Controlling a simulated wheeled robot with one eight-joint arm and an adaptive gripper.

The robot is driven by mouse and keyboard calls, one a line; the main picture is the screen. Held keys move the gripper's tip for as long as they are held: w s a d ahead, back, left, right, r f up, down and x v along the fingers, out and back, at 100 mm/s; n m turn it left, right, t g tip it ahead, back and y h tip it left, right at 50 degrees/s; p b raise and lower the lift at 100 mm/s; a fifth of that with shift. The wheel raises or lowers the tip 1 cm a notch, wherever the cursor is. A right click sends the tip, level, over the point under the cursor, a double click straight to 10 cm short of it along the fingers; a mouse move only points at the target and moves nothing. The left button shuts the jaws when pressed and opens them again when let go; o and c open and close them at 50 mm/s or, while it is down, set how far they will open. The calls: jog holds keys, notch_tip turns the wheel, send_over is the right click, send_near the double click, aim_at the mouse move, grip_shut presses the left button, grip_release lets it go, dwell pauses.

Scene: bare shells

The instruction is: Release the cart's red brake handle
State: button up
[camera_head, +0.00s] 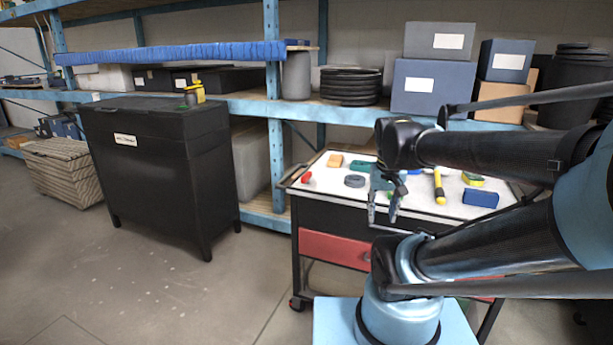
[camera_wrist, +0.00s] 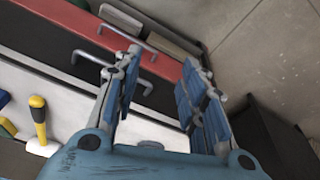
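The cart (camera_head: 332,215) has a white top, a dark body and a red drawer front (camera_head: 335,249). A small red piece (camera_head: 306,177), likely the brake handle, shows at the left end of the cart top. I cannot make it out in the wrist view. My gripper (camera_head: 382,216) points down over the front part of the cart, right of the red piece and apart from it. In the wrist view my gripper (camera_wrist: 162,75) has its two blue fingers spread with nothing between them. The red drawer front (camera_wrist: 155,62) and metal pulls lie beyond them.
On the cart top are an orange block (camera_head: 335,161), a grey disc (camera_head: 355,181), a yellow-handled tool (camera_head: 439,187) and a blue box (camera_head: 481,198). A black cabinet (camera_head: 160,175) stands left. Shelving (camera_head: 250,106) runs behind. Floor (camera_head: 180,285) at front left is clear.

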jog(key=w+a+r, duration=0.3)
jog(key=w+r, duration=0.2)
jog(key=w, duration=0.3)
notch_tip(320, 180, up, 6)
jog(key=f+m+t+h, duration=0.1)
jog(key=m+t, duration=0.1)
jog(key=m, duration=0.2)
send_over(306, 174)
jog(key=s+a, duration=0.2)
jog(key=s, duration=0.4)
jog(key=x, duration=1.5)
jog(key=shift+f, duration=0.45)
jog(key=shift+c, duration=0.3)
grip_shut()
